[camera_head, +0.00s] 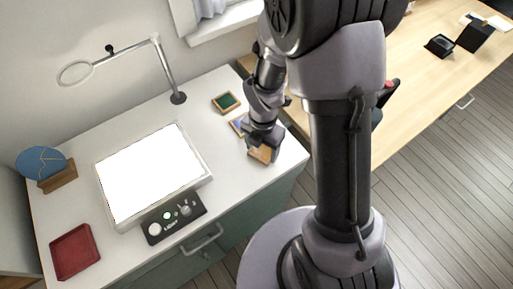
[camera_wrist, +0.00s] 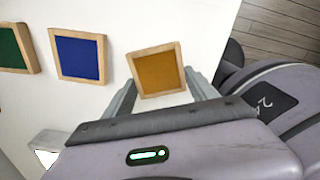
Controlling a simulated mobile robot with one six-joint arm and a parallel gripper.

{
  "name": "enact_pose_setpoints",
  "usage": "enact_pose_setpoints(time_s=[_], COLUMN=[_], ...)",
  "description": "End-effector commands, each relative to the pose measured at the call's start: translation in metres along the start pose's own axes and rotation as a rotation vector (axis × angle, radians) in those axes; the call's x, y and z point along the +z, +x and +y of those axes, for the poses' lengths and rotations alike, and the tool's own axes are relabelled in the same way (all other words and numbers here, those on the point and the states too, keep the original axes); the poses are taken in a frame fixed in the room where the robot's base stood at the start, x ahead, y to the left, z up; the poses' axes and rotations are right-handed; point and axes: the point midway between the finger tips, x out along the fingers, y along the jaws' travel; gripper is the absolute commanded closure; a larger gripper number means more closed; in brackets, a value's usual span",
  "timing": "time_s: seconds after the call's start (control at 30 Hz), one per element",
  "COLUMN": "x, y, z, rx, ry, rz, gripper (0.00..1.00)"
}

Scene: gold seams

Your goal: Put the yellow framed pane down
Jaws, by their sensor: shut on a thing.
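The yellow framed pane (camera_wrist: 157,71), amber in a light wooden frame, is between the fingers of my gripper (camera_wrist: 158,92) in the wrist view. My gripper is shut on it. In the head view the pane (camera_head: 261,154) shows just below my gripper (camera_head: 262,140), over the right front part of the white tabletop (camera_head: 230,155). My gripper hides part of it there. I cannot tell whether the pane touches the tabletop.
A blue framed pane (camera_wrist: 79,58) and a green framed pane (camera_head: 226,101) lie in a row beside it. A lit panel (camera_head: 152,172), a control box (camera_head: 174,216), a red tray (camera_head: 75,251), a magnifier stand (camera_head: 178,97) and a blue disc (camera_head: 41,162) occupy the left and middle.

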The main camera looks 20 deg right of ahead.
Motion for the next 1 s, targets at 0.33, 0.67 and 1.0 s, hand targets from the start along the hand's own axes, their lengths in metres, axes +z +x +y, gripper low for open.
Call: enact_pose_setpoints(time_s=[0.33,0.67,1.0], x=[0.000,0.000,0.000], y=[0.002,0.000,-0.087], z=[0.000,0.000,0.001], rx=[0.000,0.000,0.003], ry=[0.001,0.001,0.001], rz=[0.000,0.000,-0.002], gripper=[0.16,0.12,0.12])
